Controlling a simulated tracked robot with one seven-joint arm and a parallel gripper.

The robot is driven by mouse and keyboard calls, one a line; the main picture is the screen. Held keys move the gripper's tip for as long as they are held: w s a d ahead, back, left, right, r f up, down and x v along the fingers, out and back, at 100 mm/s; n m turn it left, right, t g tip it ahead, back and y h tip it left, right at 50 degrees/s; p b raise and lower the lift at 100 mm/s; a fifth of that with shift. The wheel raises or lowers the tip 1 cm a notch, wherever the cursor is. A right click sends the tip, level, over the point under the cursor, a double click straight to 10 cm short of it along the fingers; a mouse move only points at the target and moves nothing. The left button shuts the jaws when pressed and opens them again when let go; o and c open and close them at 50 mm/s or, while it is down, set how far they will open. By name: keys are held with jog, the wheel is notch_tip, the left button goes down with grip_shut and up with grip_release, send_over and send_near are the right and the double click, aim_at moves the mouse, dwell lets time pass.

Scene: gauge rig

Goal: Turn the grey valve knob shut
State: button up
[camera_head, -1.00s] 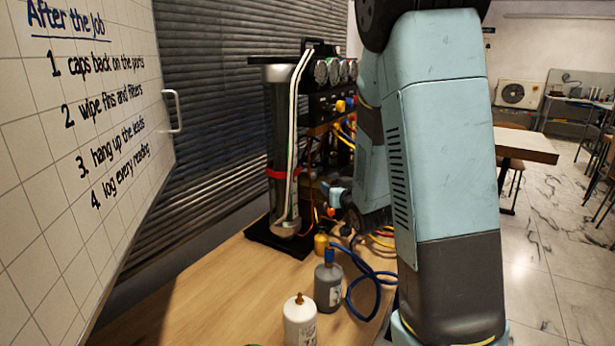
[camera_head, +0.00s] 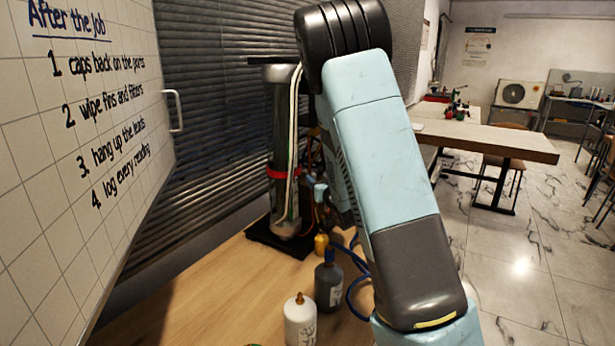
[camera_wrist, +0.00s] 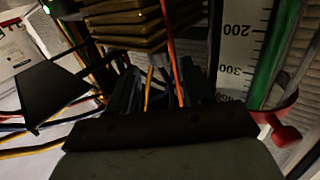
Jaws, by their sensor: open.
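My gripper (camera_wrist: 162,88) shows in the wrist view with its dark fingers apart, in front of an orange lead and a yellow lead. I see nothing held between them. I cannot make out the grey valve knob in either view. In the head view my arm covers most of the gauge rig, including its gauges and valve row. The rig's tall cylinder (camera_head: 281,130) stays in sight at the left of my arm. In the wrist view its scale (camera_wrist: 237,60) stands right of the fingers, beside a green tube (camera_wrist: 281,50).
A red clamp knob (camera_wrist: 287,134) sticks out at the right in the wrist view. Loose leads (camera_wrist: 45,150) lie at the left. A grey bottle (camera_head: 328,285) and a white bottle (camera_head: 300,322) stand on the wooden bench (camera_head: 215,290), whose left part is clear.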

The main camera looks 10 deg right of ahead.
aim_at(314, 176)
jog(key=shift+w+a, duration=0.15)
jog(key=shift+w, duration=1.1)
jog(key=shift+w+a, duration=0.15)
jog(key=shift+w, duration=1.05)
jog(key=shift+c, duration=0.2)
